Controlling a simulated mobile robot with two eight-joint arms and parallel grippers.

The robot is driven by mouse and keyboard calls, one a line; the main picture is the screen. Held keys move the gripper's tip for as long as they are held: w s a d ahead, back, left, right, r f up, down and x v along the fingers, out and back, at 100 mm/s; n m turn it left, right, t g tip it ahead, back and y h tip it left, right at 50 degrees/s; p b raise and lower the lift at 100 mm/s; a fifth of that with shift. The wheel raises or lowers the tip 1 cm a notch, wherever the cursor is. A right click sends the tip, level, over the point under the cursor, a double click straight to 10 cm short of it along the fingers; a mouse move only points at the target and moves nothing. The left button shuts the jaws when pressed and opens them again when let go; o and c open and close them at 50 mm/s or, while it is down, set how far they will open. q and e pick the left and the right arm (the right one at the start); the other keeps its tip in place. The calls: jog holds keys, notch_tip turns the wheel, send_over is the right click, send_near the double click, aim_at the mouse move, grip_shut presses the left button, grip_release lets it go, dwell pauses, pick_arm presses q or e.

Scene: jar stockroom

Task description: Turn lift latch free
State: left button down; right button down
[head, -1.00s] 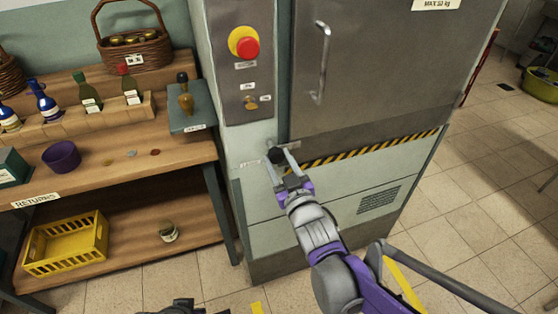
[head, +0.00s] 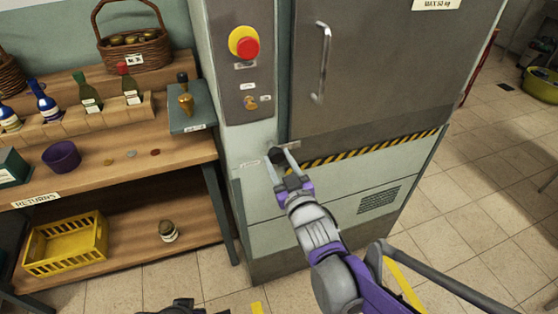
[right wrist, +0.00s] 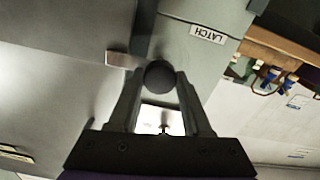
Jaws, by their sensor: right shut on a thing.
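The lift latch has a dark round knob (right wrist: 159,75), beside a label reading LATCH (right wrist: 207,35) in the right wrist view. A pale metal bar (right wrist: 118,58) lies next to the knob, by the door edge. In the head view the dark knob (head: 276,154) sits at the lower left corner of the lift door (head: 375,75). My right gripper (head: 282,160) is shut on the knob, one finger on each side. My left gripper is not clearly seen; only a dark part of my body shows at the bottom edge.
A red button (head: 247,47) and a key switch (head: 250,102) are on the panel above. The door has a vertical handle (head: 324,62). A wooden shelf (head: 130,170) with bottles, a purple bowl (head: 61,157) and a yellow crate (head: 65,245) stands at left.

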dwell(0.6)
jog(key=n+p, duration=0.2)
jog(key=n, duration=0.2)
jog(key=shift+r, duration=0.15)
jog(key=n+p, duration=0.2)
jog(key=n, duration=0.2)
jog(key=n+p, duration=0.2)
jog(key=n, duration=0.3)
jog(key=n+p, duration=0.2)
jog(key=n, duration=0.2)
jog(key=shift+n, duration=0.4)
jog(key=shift+c, duration=1.7)
grip_release()
